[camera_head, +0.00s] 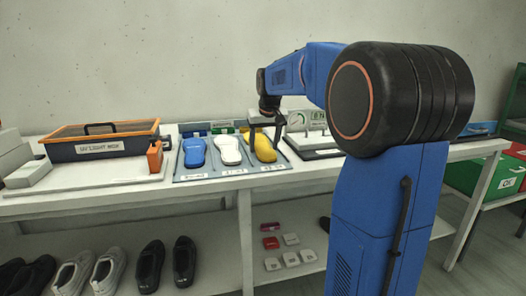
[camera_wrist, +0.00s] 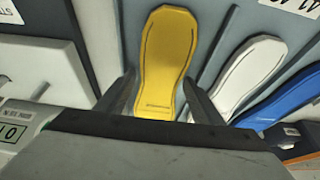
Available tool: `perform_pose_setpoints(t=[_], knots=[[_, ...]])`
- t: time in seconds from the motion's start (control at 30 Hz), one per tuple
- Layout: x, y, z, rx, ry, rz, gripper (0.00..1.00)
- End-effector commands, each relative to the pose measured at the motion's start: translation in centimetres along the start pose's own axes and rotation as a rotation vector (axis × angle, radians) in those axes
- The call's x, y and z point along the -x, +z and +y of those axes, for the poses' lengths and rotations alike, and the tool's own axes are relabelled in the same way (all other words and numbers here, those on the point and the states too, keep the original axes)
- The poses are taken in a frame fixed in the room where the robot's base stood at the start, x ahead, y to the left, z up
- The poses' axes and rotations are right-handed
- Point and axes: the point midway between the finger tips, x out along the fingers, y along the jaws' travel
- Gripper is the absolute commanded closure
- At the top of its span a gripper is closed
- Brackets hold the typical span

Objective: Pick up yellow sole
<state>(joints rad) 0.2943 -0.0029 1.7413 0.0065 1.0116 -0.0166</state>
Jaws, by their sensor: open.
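The yellow sole (camera_head: 265,149) lies in the right section of a grey tray (camera_head: 229,172) on the bench. It also shows in the wrist view (camera_wrist: 165,62), lengthwise, with its near end between my fingers. My gripper (camera_head: 266,143) is open over the sole, one finger to each side of it; in the wrist view the fingers (camera_wrist: 158,98) stand apart. I cannot tell whether a finger touches it. A white sole (camera_head: 229,150) and a blue sole (camera_head: 194,152) lie in the sections to the left.
A UV light box (camera_head: 100,145) and an orange block (camera_head: 155,158) stand left of the tray. A device with a gauge (camera_head: 310,137) stands close on the right. Shoes (camera_head: 150,266) and small boxes (camera_head: 282,258) are on the lower shelf. Red and green bins (camera_head: 480,177) are far right.

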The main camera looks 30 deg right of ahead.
Motion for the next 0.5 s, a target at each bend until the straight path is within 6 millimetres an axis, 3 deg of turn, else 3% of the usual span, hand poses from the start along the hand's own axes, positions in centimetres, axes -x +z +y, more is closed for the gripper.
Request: perform_pose_setpoints(t=[0.17,0.33,0.5], knots=[[0.00,-0.01,0.00,0.000,0.000,0.001,0.39],[0.02,-0.02,0.00,0.000,0.000,0.001,0.77],[0.06,-0.03,0.00,0.000,0.000,0.002,0.77]])
